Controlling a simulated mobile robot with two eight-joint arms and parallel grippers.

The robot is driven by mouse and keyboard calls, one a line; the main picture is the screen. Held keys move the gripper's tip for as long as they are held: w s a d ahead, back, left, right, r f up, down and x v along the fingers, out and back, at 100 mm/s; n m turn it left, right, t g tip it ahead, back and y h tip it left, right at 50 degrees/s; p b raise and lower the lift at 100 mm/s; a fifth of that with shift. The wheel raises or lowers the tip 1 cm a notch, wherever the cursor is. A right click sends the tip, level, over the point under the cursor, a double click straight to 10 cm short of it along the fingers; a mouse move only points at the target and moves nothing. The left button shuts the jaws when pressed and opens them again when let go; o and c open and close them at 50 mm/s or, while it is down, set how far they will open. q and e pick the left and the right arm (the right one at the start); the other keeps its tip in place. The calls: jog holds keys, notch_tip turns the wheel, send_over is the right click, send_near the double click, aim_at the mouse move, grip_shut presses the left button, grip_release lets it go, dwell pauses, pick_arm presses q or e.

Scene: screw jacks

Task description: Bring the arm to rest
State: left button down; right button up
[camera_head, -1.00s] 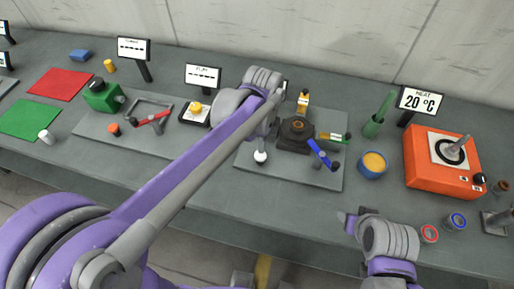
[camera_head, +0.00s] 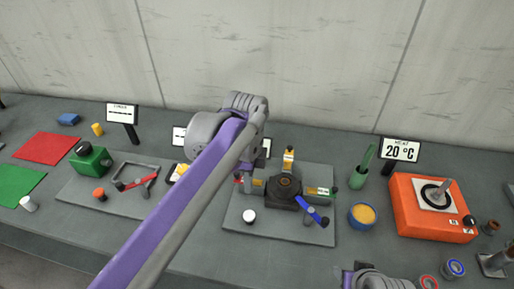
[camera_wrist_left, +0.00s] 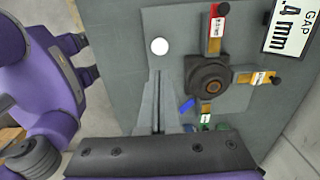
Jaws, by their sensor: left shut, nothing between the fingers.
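My left arm (camera_head: 190,210) reaches up from the bottom left across the bench in the head view, its bulky joint (camera_head: 240,118) above the screw-jack station. Its gripper is hidden there behind the arm. In the left wrist view the left gripper (camera_wrist_left: 158,100) is shut with nothing between its fingers, over the grey plate beside the white knob (camera_wrist_left: 160,46).
The jack plate (camera_head: 232,228) stands mid-bench. To its right are a blue cup (camera_head: 362,216), a green bottle (camera_head: 364,163) and an orange heater (camera_head: 405,215) under a 20 °C sign (camera_head: 400,150). Left are a green block (camera_head: 92,161) and red mat (camera_head: 46,148). A wall (camera_head: 300,60) rises behind.

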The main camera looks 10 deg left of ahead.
pick_arm(q)
jog(key=s+a+f+n+t, duration=0.2)
jog(key=s+f+n, duration=0.2)
jog(key=n, duration=0.2)
jog(key=s+a+f+n+t, duration=0.2)
jog(key=s+a+f+n, duration=0.1)
jog(key=s+f+n, duration=0.1)
jog(key=s+a+f+n+t, duration=0.1)
jog(key=s+a+f+n, duration=0.2)
jog(key=s+n, duration=0.3)
jog(key=shift+a+f+n+t, duration=0.1)
jog(key=shift+f+n+t, duration=0.1)
jog(key=shift+f+n, duration=0.3)
jog(key=shift+a+f+n+t, duration=0.1)
jog(key=shift+f+n+t, duration=0.1)
jog(key=shift+n, duration=0.5)
